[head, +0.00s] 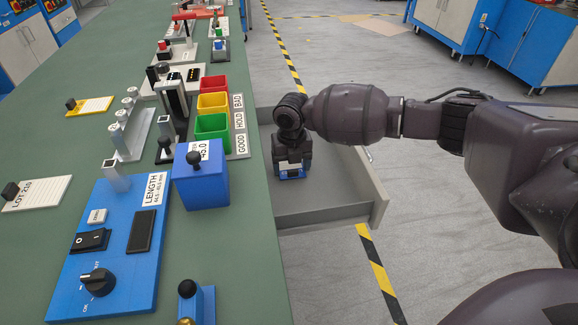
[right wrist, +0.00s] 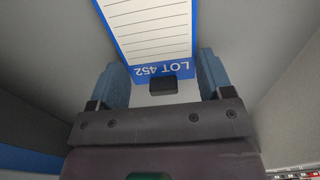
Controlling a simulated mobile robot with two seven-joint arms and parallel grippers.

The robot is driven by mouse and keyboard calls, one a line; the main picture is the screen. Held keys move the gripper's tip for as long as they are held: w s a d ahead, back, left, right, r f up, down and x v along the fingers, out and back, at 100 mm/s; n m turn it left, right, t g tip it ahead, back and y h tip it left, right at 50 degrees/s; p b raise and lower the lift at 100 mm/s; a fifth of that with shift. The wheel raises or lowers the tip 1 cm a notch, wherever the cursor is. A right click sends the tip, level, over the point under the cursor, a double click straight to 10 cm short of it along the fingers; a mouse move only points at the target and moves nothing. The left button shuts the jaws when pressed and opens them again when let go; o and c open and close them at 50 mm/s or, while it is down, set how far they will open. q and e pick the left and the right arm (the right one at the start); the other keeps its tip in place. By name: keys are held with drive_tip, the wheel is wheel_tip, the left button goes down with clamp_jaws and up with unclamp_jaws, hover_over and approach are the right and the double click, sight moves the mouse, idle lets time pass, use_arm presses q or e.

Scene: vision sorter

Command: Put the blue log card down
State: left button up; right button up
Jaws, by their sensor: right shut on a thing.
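The blue log card (right wrist: 155,30), a white lined sheet with a blue border and the label LOT 452, shows in the right wrist view. Its black knob (right wrist: 163,86) is between the fingers of my right gripper (right wrist: 163,76), which is shut on the card. In the head view my right gripper (head: 292,170) points down inside the open grey drawer (head: 330,208). There the card is mostly hidden by the gripper; I cannot tell whether it touches the drawer floor. My left gripper is out of view.
The green bench (head: 245,260) lies left of the drawer, with a blue LENGTH gauge (head: 75,290), a blue block with a black knob (head: 207,185) and red, yellow and green bins (head: 212,126). A white LOT 210 card (head: 40,193) and a yellow card (head: 92,106) lie farther left.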

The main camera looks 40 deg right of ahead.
drive_tip(key=shift+f, duration=0.2)
drive_tip(key=o, duration=0.9)
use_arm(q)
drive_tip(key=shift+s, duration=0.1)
use_arm(e)
drive_tip(key=shift+r, duration=0.1)
drive_tip(key=shift+r, duration=0.35)
use_arm(q)
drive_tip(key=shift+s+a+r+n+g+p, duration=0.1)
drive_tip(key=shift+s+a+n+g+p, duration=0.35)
drive_tip(key=shift+p, duration=1.35)
use_arm(e)
wheel_tip(320, 180, up, 11)
drive_tip(key=shift+r, duration=0.2)
